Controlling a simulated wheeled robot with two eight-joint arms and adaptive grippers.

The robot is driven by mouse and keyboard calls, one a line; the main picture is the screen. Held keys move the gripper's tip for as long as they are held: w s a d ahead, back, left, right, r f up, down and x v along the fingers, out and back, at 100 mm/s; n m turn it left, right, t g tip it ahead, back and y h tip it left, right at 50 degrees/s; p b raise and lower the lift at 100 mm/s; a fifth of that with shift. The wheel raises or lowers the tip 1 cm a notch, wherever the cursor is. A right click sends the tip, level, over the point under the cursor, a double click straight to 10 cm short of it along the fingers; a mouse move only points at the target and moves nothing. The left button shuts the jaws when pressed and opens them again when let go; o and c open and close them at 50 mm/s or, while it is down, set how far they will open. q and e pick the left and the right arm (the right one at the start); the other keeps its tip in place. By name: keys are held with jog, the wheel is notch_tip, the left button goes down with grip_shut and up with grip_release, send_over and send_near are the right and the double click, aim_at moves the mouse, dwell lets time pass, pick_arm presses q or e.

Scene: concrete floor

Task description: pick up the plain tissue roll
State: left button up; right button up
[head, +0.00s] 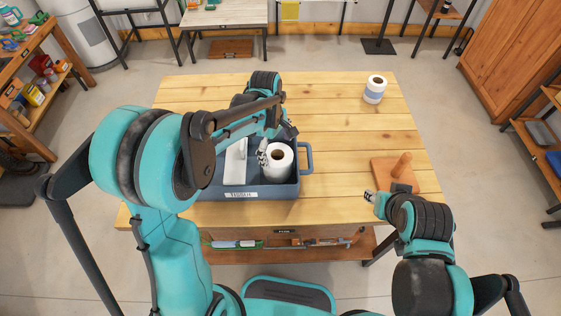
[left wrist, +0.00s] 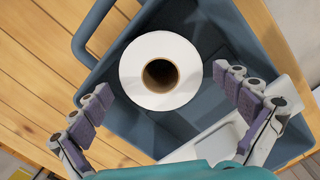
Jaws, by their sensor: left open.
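The plain white tissue roll (head: 279,168) stands upright in a blue-grey tray (head: 245,192) on the wooden table. In the left wrist view the roll (left wrist: 133,70) shows from above, its brown core facing me. My left gripper (head: 273,148) is over the tray, right by the roll. In the left wrist view its fingers (left wrist: 160,98) are spread wide, with the roll ahead between them and nothing held. My right gripper (head: 372,198) is low near the table's front right; its finger opening is unclear. Another roll (head: 375,90), with a blue band, stands at the table's back right.
A white flat object (head: 235,160) lies in the tray, left of the roll. The tray has a handle (head: 308,158) on its right. A wooden stand with a peg (head: 402,165) sits near my right gripper. The table's middle back (head: 325,105) is clear.

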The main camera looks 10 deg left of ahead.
pick_arm(q)
jog(key=f, duration=0.2)
jog(key=f+b, duration=0.1)
jog(key=f, duration=0.1)
jog(key=f+b, duration=0.1)
jog(key=f, duration=0.2)
jog(key=shift+s+d, duration=0.1)
jog(key=shift+d, duration=0.25)
jog(key=c, duration=1.1)
